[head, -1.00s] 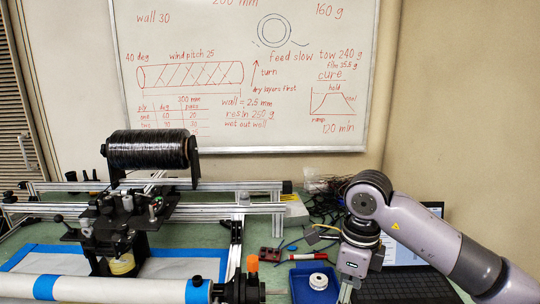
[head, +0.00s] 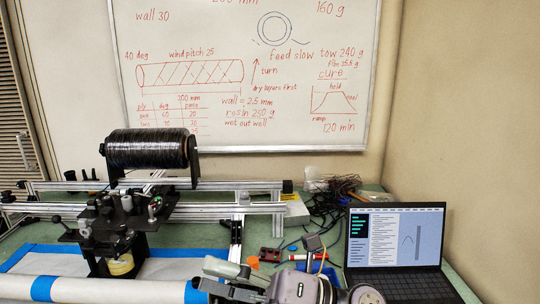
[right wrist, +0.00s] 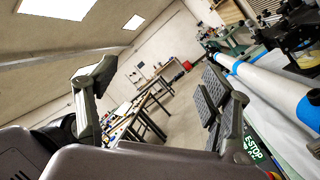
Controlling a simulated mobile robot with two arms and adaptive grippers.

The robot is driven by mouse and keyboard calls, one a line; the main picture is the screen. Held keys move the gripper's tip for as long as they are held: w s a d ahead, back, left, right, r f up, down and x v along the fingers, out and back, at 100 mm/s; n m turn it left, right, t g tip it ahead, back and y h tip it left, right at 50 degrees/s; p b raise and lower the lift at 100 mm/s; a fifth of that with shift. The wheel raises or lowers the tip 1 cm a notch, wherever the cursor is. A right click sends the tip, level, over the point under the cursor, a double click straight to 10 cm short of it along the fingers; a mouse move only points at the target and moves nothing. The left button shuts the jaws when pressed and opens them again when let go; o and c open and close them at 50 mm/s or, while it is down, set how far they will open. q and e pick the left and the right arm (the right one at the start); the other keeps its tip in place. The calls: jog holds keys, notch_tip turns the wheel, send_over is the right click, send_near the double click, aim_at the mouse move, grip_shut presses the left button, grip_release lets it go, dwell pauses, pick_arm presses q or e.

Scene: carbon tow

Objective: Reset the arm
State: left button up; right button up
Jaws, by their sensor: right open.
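My right gripper (head: 207,276) is low in the middle of the head view, its fingers pointing left. It is beside or above the right end of the white mandrel (head: 80,290); the exact gap cannot be told. In the right wrist view its two fingers (right wrist: 155,92) are spread wide with nothing between them. The wrist view looks past the fingers across the room, with the blue-banded white mandrel (right wrist: 268,82) on its right side. My gripper and wrist hide the mandrel's right end and the small tray area. My left gripper does not show.
A winding rig with a black tow spool (head: 148,149) stands at the left. An open laptop (head: 395,240) stands at the right. A maroon block (head: 270,254), pens and cables lie between. The wrist view shows clear floor (right wrist: 185,110) and far tables (right wrist: 135,110).

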jog(key=w+d+f+m+t+h, duration=0.1)
jog(key=w+d+m+t+h, duration=0.5)
jog(key=m+t, duration=0.5)
jog(key=w+d+f+m+t+h, duration=0.1)
jog(key=w+d+m+t+h, duration=0.3)
jog(key=d+m+t, duration=0.75)
jog(key=s+d+f+m+g+h, duration=0.1)
jog(key=d+f+m+g+h, duration=0.3)
jog(key=f, duration=0.3)
jog(key=s+d+f+m+g+h, duration=0.1)
jog(key=s+f+m+g+h, duration=0.1)
jog(key=f+m+h, duration=0.35)
jog(key=s+d+f+m+g+h, duration=0.1)
jog(key=d+f+m+g+h, duration=0.15)
jog(key=f+m, duration=0.4)
jog(key=s+d+f+m+g, duration=0.25)
jog(key=s+f+g, duration=0.85)
jog(key=s+f, duration=0.9)
jog(key=s+f+n+g, duration=0.1)
jog(key=s+f+g, duration=0.15)
jog(key=f, duration=2.05)
jog(key=s+d+f, duration=0.1)
jog(key=s+f, duration=0.7)
jog(key=s, duration=0.1)
jog(key=s+d+f, duration=0.2)
jog(key=s+f, duration=0.6)
jog(key=shift+s+d+f, duration=0.25)
jog(key=shift+s, duration=0.1)
